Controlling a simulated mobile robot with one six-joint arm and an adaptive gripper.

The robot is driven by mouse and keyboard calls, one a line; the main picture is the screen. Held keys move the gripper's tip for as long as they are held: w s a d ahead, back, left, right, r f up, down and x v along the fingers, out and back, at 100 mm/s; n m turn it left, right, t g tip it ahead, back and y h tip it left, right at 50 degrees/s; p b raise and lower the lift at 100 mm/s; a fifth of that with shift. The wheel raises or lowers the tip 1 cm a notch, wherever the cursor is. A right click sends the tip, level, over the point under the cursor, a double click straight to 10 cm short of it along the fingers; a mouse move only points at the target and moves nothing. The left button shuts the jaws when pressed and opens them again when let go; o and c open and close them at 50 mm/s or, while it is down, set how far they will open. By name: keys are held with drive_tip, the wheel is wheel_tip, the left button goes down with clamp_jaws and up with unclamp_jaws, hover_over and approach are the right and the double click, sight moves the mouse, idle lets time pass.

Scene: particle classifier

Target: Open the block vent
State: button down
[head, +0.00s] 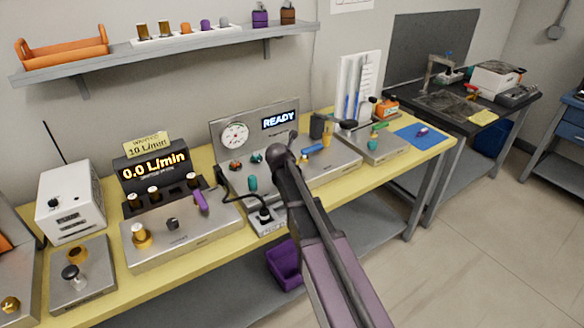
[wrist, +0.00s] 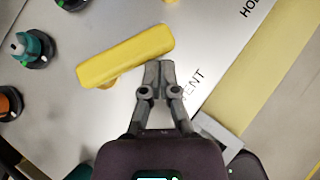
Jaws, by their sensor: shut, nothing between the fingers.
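A yellow bar-shaped handle (wrist: 125,56) sits on a light metal panel (wrist: 215,45) in the wrist view, tilted up to the right. Printed letters ending in "ENT" are on the panel beside my gripper. My gripper (wrist: 159,75) is shut and empty, its fingertips close to the lower edge of the handle. I cannot tell whether they touch it. In the head view my arm reaches over the middle of the bench, and the gripper is not clearly visible there.
A teal knob (wrist: 32,48) and an orange knob (wrist: 8,103) stand left of the handle. The yellow bench (head: 110,288) holds several instrument panels, including a "READY" display (head: 279,121) and a "0.0 L/min" display (head: 155,167). A shelf (head: 130,54) hangs above.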

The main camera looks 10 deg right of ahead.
drive_tip(key=shift+w+d, duration=0.25)
drive_tip(key=shift+w, duration=0.55)
drive_tip(key=shift+w+d, duration=0.25)
drive_tip(key=shift+w, duration=0.65)
drive_tip(key=shift+s+d, duration=0.25)
drive_tip(key=shift+s, duration=0.25)
drive_tip(key=s, duration=0.1)
drive_tip(key=s+d, duration=0.1)
drive_tip(key=s, duration=0.1)
drive_tip(key=shift+d, duration=0.2)
drive_tip(key=shift+s+d+r+p, duration=0.1)
drive_tip(key=shift+s+r+p, duration=0.25)
drive_tip(key=shift+r+p, duration=0.25)
drive_tip(key=s+d+r+p, duration=0.2)
drive_tip(key=s+r+p, duration=0.3)
drive_tip(key=p, duration=0.1)
drive_tip(key=shift+s+d+r, duration=0.25)
drive_tip(key=shift+r, duration=0.15)
